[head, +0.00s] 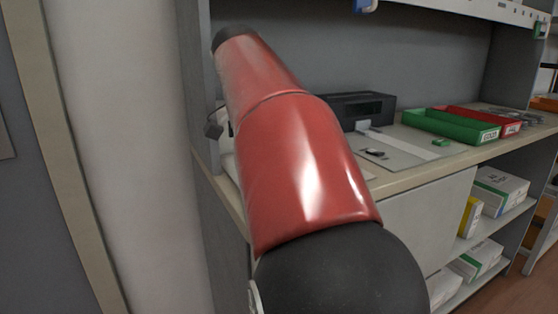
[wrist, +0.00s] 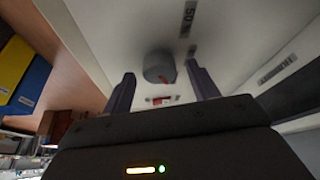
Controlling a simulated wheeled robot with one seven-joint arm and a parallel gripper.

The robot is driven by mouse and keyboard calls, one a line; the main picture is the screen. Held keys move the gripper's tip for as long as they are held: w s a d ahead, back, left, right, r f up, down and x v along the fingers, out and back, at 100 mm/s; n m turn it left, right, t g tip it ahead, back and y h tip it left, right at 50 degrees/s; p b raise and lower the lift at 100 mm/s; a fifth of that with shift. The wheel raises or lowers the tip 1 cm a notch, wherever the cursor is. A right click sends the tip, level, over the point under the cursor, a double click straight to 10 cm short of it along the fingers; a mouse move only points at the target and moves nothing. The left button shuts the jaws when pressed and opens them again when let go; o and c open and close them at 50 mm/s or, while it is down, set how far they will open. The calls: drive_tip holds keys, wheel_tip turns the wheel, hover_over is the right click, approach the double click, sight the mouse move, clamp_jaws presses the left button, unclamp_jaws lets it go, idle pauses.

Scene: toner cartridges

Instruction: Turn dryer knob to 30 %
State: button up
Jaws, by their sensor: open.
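A dark grey round knob (wrist: 158,65) with a red mark on its lower edge sits on a pale panel (wrist: 110,30) in the wrist view. A printed scale label reading 50 (wrist: 189,15) is above and right of the knob. Other labels near it are too small to read. My gripper (wrist: 161,69) is open, with one dark finger on each side of the knob and gaps between fingers and knob. Whether the fingertips reach past the knob's face cannot be told. In the head view my red arm hides the gripper, and no knob shows.
In the head view a bench carries a black box (head: 362,107), a green tray (head: 450,126) and a red tray (head: 508,126). Cartons (head: 500,186) stand on shelves below. A grey side panel (head: 197,70) borders my arm. Blue and yellow items (wrist: 22,80) are left in the wrist view.

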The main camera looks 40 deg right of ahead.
drive_tip(key=v, duration=0.7)
drive_tip(key=shift+a+r, duration=0.1)
drive_tip(key=shift+a, duration=0.05)
idle(0.3)
